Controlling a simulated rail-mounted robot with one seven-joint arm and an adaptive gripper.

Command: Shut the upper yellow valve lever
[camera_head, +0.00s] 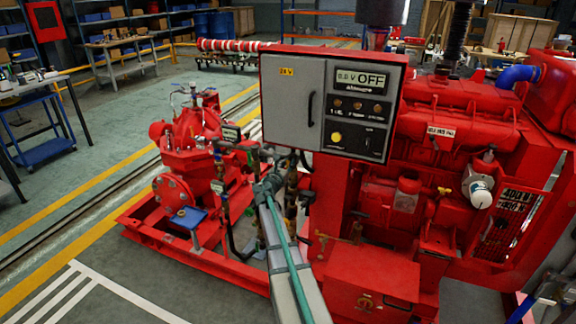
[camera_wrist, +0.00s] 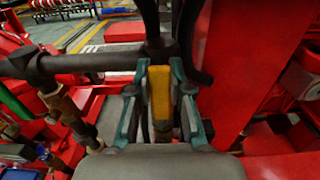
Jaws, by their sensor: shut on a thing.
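The upper yellow valve lever (camera_wrist: 159,92) stands upright in the middle of the wrist view, between the two teal-edged fingers of my gripper (camera_wrist: 158,85). The gripper is shut on the lever, with a finger on each side of it. A dark pipe and fitting lie just beyond the lever. In the head view my gripper (camera_head: 268,184) is at the pipework left of and below the grey control panel (camera_head: 325,100). The lever itself is hidden there behind the gripper and pipes.
Brass fittings (camera_wrist: 64,106) and a green handle (camera_wrist: 14,103) are close on the left in the wrist view. A red upright panel (camera_wrist: 240,70) stands close on the right. Dark hoses hang above the fingers. The red pump (camera_head: 190,135) is left of the arm.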

